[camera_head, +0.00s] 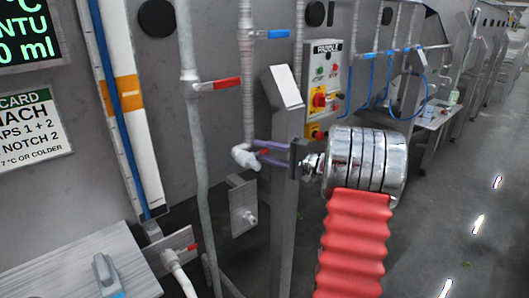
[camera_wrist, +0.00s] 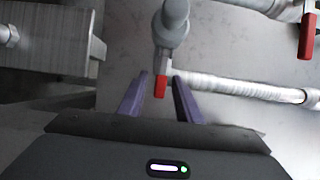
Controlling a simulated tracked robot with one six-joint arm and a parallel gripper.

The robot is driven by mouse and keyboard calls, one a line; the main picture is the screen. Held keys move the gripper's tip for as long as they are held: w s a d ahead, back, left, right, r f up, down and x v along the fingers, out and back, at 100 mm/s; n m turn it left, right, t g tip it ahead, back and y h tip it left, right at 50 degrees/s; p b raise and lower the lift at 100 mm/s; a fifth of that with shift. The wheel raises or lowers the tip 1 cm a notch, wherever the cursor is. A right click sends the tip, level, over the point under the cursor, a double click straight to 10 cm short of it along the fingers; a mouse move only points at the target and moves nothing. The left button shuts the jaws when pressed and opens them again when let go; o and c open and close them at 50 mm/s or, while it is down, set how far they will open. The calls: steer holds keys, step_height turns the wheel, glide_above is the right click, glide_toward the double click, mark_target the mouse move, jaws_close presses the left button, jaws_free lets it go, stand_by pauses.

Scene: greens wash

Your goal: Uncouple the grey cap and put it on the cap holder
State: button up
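My gripper (camera_head: 258,153) reaches left in the head view, with its purple fingers beside a pale grey rounded fitting (camera_head: 243,158) at the lower end of a vertical pipe. In the wrist view my gripper (camera_wrist: 158,92) is open, its two purple fingers apart. A red lever (camera_wrist: 161,85) on a grey rounded fitting (camera_wrist: 173,22) shows between the fingers, with gaps on both sides. This fitting looks like the grey cap on its pipe, but I cannot tell for sure. A small plate with a short stub (camera_head: 250,217) stands below; I cannot tell whether it is the cap holder.
A pipe with a red-handled valve (camera_head: 222,84) runs down left of my gripper. A grey bench (camera_head: 55,275) stands at lower left, and another plate with a white hose (camera_head: 178,262) beside it. A grey post (camera_head: 285,190) stands close behind my gripper.

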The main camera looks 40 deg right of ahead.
steer(key=v, duration=1.3)
steer(key=shift+s+d, duration=0.15)
steer(key=shift+s, duration=0.2)
